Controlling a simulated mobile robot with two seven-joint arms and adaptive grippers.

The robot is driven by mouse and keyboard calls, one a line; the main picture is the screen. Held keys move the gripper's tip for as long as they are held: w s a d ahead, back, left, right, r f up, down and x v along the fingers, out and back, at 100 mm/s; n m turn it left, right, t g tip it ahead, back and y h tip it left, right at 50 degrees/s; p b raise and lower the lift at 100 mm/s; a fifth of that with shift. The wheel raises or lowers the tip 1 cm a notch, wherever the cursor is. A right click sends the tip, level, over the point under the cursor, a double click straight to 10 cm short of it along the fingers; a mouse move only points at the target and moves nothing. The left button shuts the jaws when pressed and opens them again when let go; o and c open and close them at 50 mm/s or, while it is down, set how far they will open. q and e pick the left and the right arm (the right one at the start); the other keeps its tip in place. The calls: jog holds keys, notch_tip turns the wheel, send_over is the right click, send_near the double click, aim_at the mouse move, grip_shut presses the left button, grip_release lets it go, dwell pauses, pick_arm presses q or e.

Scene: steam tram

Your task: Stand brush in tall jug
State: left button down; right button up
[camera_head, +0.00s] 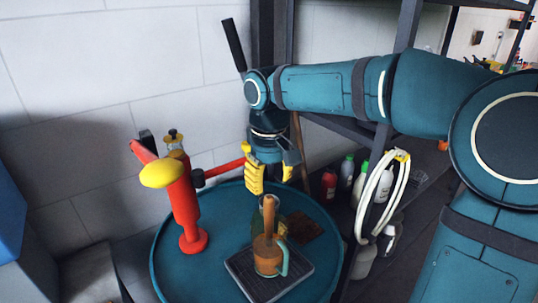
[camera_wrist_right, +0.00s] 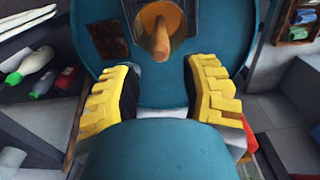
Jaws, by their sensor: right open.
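The brush (camera_head: 268,216) stands upright with its wooden handle pointing up, and the handle also shows in the right wrist view (camera_wrist_right: 160,42). Its lower end appears to be inside a clear jug (camera_head: 284,262) with a greenish handle. The jug stands on a dark ribbed tray (camera_head: 292,286). My right gripper (camera_head: 271,186) is open and empty, above and behind the brush handle and apart from it. Its two yellow fingers (camera_wrist_right: 160,95) are spread wide in the right wrist view. A second glass vessel seems to be behind the brush, partly hidden. My left gripper is out of view.
The round teal table (camera_head: 180,272) holds a red fitting (camera_head: 187,212) with a yellow top at left and a dark brown flat piece (camera_head: 303,226) at right. Bottles (camera_head: 329,184) and a pale hose coil (camera_head: 402,190) are beside the table at right. A wall rises behind.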

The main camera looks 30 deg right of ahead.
notch_tip(320, 180, up, 10)
jog(key=shift+r, duration=0.2)
jog(key=shift+r, duration=0.1)
dwell(0.9)
